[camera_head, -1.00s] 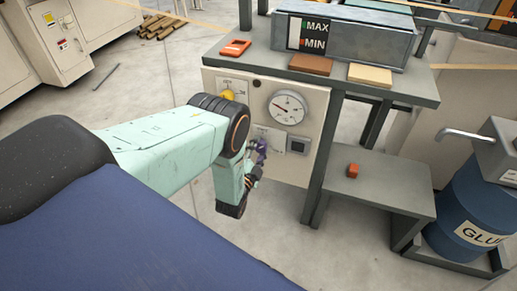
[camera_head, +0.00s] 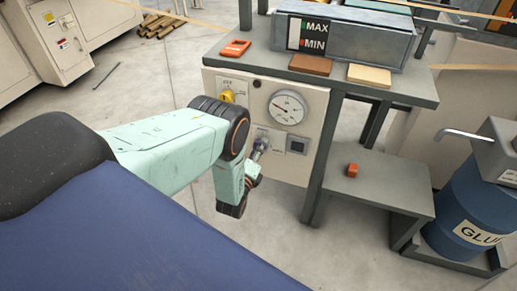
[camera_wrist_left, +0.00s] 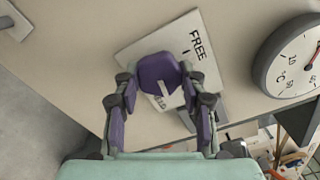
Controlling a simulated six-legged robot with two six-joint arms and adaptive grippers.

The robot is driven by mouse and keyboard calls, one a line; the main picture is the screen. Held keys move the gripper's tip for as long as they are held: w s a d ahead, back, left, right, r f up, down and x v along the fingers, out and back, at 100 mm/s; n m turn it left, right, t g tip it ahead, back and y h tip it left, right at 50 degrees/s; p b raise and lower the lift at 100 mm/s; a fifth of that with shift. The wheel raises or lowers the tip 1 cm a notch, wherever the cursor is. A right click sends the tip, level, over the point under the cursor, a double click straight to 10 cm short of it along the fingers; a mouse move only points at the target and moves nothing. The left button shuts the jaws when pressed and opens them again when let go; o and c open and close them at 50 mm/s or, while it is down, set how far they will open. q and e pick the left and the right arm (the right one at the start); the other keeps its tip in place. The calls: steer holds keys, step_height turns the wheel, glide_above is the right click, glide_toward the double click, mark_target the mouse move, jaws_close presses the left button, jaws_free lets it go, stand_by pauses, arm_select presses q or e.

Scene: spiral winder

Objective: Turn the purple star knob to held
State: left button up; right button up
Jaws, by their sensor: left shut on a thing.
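The purple star knob (camera_wrist_left: 160,75) is on a white label plate on the machine's front panel. The plate reads "FREE" (camera_wrist_left: 197,42); a second word below is partly covered by the knob, and I cannot read it fully. A pale mark (camera_wrist_left: 162,94) shows on the knob. My left gripper (camera_wrist_left: 162,88) is shut on the knob, one finger on each side. In the head view my left gripper (camera_head: 255,158) is at the panel below the gauge, and the knob there is mostly hidden. My right gripper is not in view.
A round gauge (camera_head: 287,107) is right of the plate, with a small dark square fitting (camera_head: 297,146) below. A yellow knob (camera_head: 227,96) is above my arm. A blue glue drum (camera_head: 470,215) stands at the right.

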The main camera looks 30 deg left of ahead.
arm_select(q)
steer(key=shift+f+m, duration=0.1)
steer(key=shift+m, duration=1.9)
steer(key=shift+s, duration=0.1)
steer(key=o, duration=1.2)
steer(key=shift+c, duration=0.2)
steer(key=v, duration=1.2)
